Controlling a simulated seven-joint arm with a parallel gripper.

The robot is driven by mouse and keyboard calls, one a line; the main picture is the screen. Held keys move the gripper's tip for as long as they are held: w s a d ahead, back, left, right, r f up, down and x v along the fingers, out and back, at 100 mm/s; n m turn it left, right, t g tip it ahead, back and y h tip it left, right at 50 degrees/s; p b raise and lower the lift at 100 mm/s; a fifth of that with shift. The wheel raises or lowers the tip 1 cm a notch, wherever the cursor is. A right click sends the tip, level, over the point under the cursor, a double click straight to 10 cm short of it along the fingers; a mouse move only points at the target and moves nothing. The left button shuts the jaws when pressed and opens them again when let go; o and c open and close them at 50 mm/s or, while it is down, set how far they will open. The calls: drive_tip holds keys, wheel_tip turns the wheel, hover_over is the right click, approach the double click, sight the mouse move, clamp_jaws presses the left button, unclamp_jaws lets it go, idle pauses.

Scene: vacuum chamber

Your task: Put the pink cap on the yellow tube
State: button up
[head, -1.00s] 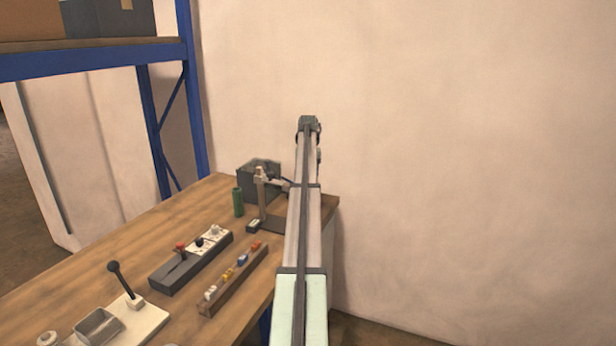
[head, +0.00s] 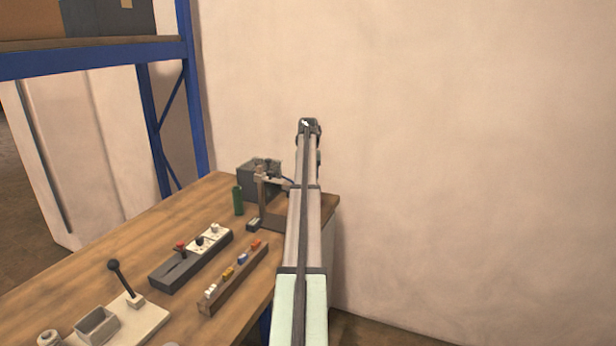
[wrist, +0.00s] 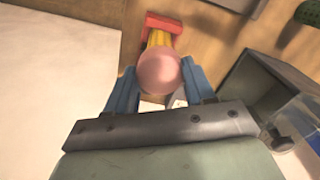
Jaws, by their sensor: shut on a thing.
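In the wrist view the round pink cap (wrist: 158,72) is held between the blue fingers of my gripper (wrist: 155,82), which is shut on it. The yellow tube (wrist: 159,39) shows just beyond the cap and in line with it, with a red piece (wrist: 164,22) at its far end. The cap hides the near end of the tube, so I cannot tell whether the two touch. In the head view I cannot make out the cap or tube; my arm covers that part of the table.
A grey open box (wrist: 255,85) stands close on the right in the wrist view; the pale wall is at left. The head view shows a green cylinder (head: 238,201), a dark stand (head: 262,205), a lever box (head: 192,262) and a strip with coloured pieces (head: 235,280).

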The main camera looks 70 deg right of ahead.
drive_tip(key=shift+f, duration=0.8)
drive_tip(key=o, duration=1.1)
drive_tip(key=shift+r, duration=0.1)
wheel_tip(320, 180, up, 14)
drive_tip(key=shift+f, duration=0.2)
